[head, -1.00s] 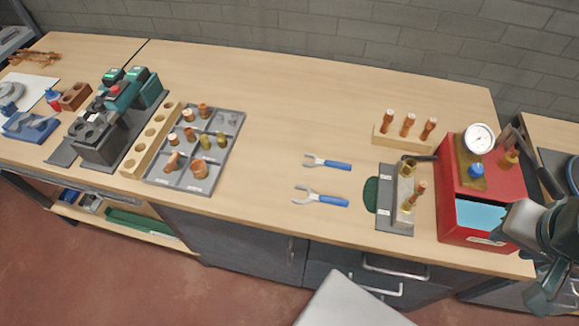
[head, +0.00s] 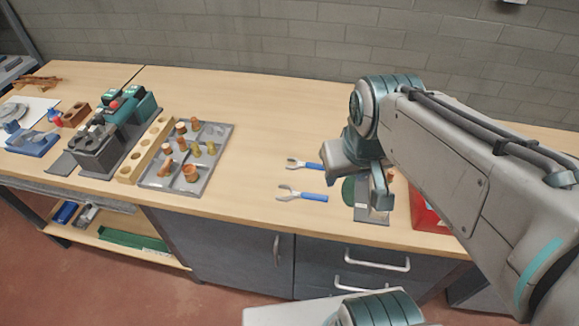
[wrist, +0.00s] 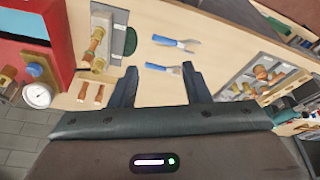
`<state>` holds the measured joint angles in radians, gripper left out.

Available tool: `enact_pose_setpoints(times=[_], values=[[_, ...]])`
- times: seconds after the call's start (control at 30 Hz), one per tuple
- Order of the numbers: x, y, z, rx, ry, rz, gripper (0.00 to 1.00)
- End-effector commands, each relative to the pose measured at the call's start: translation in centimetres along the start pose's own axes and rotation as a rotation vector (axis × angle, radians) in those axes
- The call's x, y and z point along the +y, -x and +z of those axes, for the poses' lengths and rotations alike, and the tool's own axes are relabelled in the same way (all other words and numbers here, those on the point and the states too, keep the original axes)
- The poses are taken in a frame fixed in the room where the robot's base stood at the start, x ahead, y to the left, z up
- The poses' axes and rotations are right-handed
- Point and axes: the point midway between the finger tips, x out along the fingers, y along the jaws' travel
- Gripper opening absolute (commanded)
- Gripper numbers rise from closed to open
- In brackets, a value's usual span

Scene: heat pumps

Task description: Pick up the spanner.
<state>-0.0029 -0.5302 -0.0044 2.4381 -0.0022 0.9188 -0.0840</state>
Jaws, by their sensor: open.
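Two spanners with blue handles and grey open jaws lie flat on the wooden bench. The front spanner (head: 302,195) shows fully; the back spanner (head: 304,164) has its handle end partly behind my gripper (head: 362,178) in the head view. In the wrist view the front spanner (wrist: 176,43) lies beyond the fingertips, and the back spanner (wrist: 162,67) shows between the fingers of my gripper (wrist: 159,72). My gripper is open and empty, above the bench to the right of both spanners. Its height over them is hard to tell.
A grey tray (head: 216,152) of copper and brass fittings lies left. Right of the spanners are a green patch (wrist: 130,42), a grey plate with fittings (wrist: 100,20) and a red box with a gauge (wrist: 60,35). Bare bench lies between tray and spanners.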

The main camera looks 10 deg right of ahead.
Motion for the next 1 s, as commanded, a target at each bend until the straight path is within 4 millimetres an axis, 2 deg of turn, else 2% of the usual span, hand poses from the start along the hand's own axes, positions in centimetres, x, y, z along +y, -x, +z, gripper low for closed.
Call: enact_pose_setpoints(times=[0.27,0.37,0.6,0.8,1.0], values=[[0.7,-4.2,-8.0,-0.099,0.361,-0.040,0.43],[0.9,-6.3,-11.1,-0.134,0.510,-0.064,0.43],[1.4,-12.9,-17.6,-0.210,0.857,-0.132,0.43],[1.6,-17.5,-21.0,-0.248,1.069,-0.182,0.43],[1.7,-19.6,-22.1,-0.262,1.157,-0.206,0.43]])
